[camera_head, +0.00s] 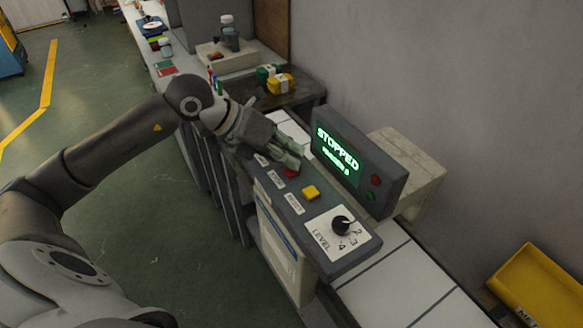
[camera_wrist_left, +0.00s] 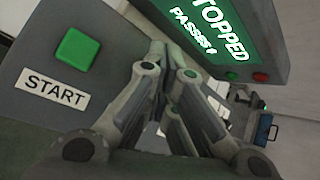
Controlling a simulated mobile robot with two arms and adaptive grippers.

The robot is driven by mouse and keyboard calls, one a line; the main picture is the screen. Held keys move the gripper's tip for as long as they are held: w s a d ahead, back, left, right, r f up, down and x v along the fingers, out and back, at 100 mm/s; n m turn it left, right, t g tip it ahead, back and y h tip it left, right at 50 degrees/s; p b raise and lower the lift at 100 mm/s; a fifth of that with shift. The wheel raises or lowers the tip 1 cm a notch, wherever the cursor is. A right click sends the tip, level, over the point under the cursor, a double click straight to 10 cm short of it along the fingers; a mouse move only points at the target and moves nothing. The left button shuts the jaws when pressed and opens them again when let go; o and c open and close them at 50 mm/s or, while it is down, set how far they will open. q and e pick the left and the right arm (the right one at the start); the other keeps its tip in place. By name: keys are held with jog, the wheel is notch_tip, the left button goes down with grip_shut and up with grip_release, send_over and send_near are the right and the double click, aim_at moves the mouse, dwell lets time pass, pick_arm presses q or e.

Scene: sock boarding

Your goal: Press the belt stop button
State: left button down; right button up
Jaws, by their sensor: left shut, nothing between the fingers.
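The control panel (camera_head: 277,196) carries a red button (camera_head: 291,172), a yellow button (camera_head: 311,192) and small white labels too small to read surely. My left gripper (camera_head: 293,158) is shut and empty, its fingertips right at the red button in the head view and partly covering it. I cannot tell whether they touch it. The left wrist view shows the shut fingers (camera_wrist_left: 170,100) beside a green button (camera_wrist_left: 77,49) labelled START; the red button is hidden there. The display (camera_head: 338,157) reads STOPPED in green. My right gripper is not in view.
The display box stands behind the panel, close to my left gripper. A level dial (camera_head: 341,225) sits at the panel's near end. A white tiled belt (camera_head: 395,284) runs beneath. A yellow bin (camera_head: 541,283) is at the lower right. Yellow and green items (camera_head: 276,80) lie beyond.

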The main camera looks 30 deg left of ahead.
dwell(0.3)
pick_arm(q)
jog(key=shift+r+p, duration=0.6)
jog(key=shift+r, duration=0.3)
notch_tip(320, 180, up, 5)
jog(key=p, duration=0.3)
dwell(0.8)
